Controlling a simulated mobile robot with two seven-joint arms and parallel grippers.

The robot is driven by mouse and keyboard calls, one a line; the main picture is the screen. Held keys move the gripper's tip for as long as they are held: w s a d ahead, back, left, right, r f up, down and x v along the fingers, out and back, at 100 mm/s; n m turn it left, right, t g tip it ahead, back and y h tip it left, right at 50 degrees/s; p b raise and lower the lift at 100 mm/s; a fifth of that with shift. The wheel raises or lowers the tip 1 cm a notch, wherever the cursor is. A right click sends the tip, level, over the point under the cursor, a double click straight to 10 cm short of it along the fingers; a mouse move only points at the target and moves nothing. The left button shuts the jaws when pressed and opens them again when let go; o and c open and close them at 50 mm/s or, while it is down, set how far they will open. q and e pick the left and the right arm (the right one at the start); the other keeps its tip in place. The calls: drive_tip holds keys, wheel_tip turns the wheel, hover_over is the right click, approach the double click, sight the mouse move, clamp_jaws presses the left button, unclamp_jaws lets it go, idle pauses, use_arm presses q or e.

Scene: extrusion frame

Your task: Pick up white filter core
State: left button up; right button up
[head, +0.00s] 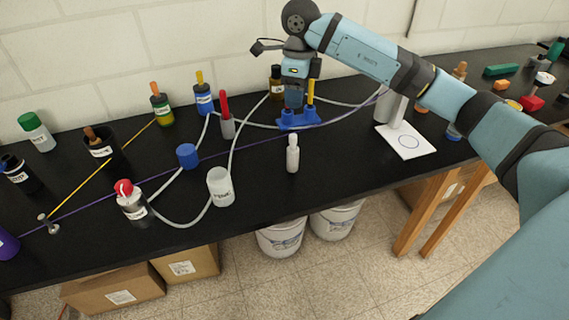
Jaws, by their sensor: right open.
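A small white upright piece with a narrower top (292,156), which looks like the white filter core, stands on the black bench near its front edge. My right gripper (294,104) is behind and above it, pointing down over a blue holder (300,122). The gripper is open, and its fingers are small and partly lost against the blue holder. It is apart from the white piece. My left gripper is not in view.
A white cup (221,187) and a blue cylinder (187,156) stand to the left. A grey hose loops across the bench, with yellow and purple cords. Several bottles line the back. A white plate (404,144) with a circle lies right.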

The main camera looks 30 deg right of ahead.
hover_over(293, 135)
drive_tip(key=f, duration=0.7)
drive_tip(key=shift+s+d+f, duration=0.25)
drive_tip(key=shift+d+f, duration=0.05)
drive_tip(key=shift+d, duration=0.05)
drive_tip(key=shift+w+a+f+p, duration=0.1)
drive_tip(key=shift+a+f+p, duration=0.1)
drive_tip(key=shift+f, duration=1.3)
drive_tip(key=shift+w+a+f+p, duration=0.1)
drive_tip(key=shift+f+p, duration=0.1)
drive_tip(key=shift+f, duration=1.3)
clamp_jaws()
